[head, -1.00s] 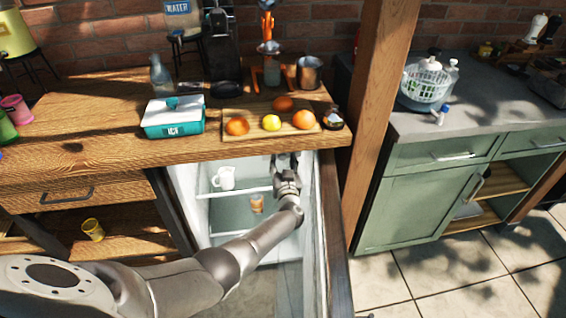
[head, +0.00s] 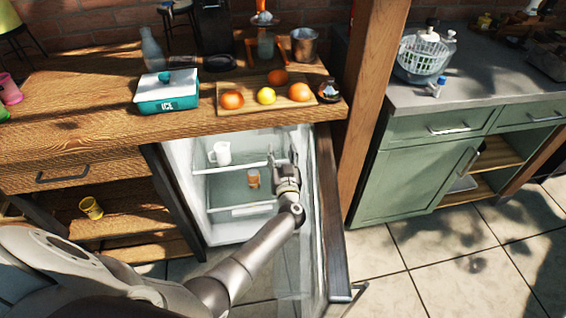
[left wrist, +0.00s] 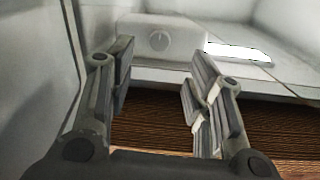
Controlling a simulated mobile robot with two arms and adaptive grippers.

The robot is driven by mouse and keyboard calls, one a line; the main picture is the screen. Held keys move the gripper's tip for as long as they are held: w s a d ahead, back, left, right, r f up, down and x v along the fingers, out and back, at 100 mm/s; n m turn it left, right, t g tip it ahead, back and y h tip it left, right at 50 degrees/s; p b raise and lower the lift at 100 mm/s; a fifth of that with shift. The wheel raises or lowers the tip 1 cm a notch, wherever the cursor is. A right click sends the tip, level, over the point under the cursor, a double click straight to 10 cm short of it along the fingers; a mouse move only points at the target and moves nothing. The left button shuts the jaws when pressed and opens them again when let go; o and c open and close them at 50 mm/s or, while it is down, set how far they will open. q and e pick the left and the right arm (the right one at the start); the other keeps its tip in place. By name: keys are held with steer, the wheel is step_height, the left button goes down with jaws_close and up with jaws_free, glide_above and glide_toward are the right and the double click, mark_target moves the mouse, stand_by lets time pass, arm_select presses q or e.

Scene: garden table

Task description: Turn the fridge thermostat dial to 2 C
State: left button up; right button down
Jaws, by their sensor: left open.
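The fridge (head: 187,170) stands open under the wooden counter, its door (head: 328,215) swung out to the right. In the left wrist view the pale round thermostat dial (left wrist: 158,40) sits on a whitish housing inside the fridge. I cannot read its setting, and the dial is not visible in the head view. My left gripper (head: 281,157) is at the upper right of the fridge opening. In the left wrist view its open, empty fingers (left wrist: 160,72) frame the space in front of the dial, apart from it. My right gripper is in neither view.
A white jug (head: 221,153) and a small brown cup (head: 253,179) stand on fridge shelves, left of my gripper. The counter (head: 110,100) overhangs the fridge and holds a teal-and-white box (head: 167,92) and a board with fruit. A wooden post (head: 367,110) rises to the right.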

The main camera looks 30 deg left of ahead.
arm_select(q)
steer(key=shift+v, duration=1.8)
